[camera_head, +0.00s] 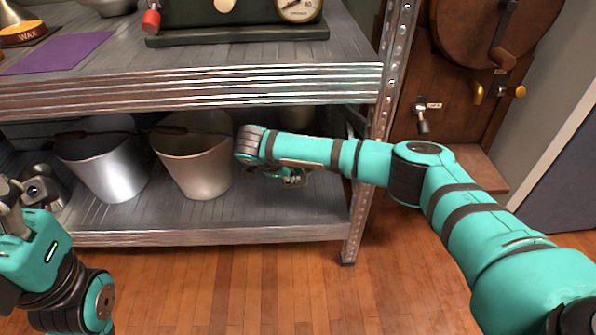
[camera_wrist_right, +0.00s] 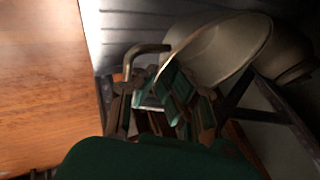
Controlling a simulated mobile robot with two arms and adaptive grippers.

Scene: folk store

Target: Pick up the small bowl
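A pale, round, bowl-like vessel (camera_wrist_right: 232,42) is tilted in the right wrist view, its rim close to the fingers. I cannot tell if it is the small bowl, or if the fingers touch it. My right gripper (camera_wrist_right: 165,85) is low over the lower shelf. In the head view my right gripper (camera_head: 288,174) is mostly hidden under its own wrist, and no small bowl shows clearly there. Whether its fingers are open or shut is unclear in the dark. My left gripper (camera_head: 14,208) is at the left edge, away from the shelf's middle, its fingers partly cut off.
A silver bucket (camera_head: 108,165) and a beige bucket (camera_head: 195,160) stand on the lower shelf (camera_head: 285,215), left of my right gripper. The upper shelf (camera_head: 200,85) is close above it. A perforated metal post (camera_head: 388,90) stands right. Another rounded vessel (camera_wrist_right: 283,48) is behind the pale one.

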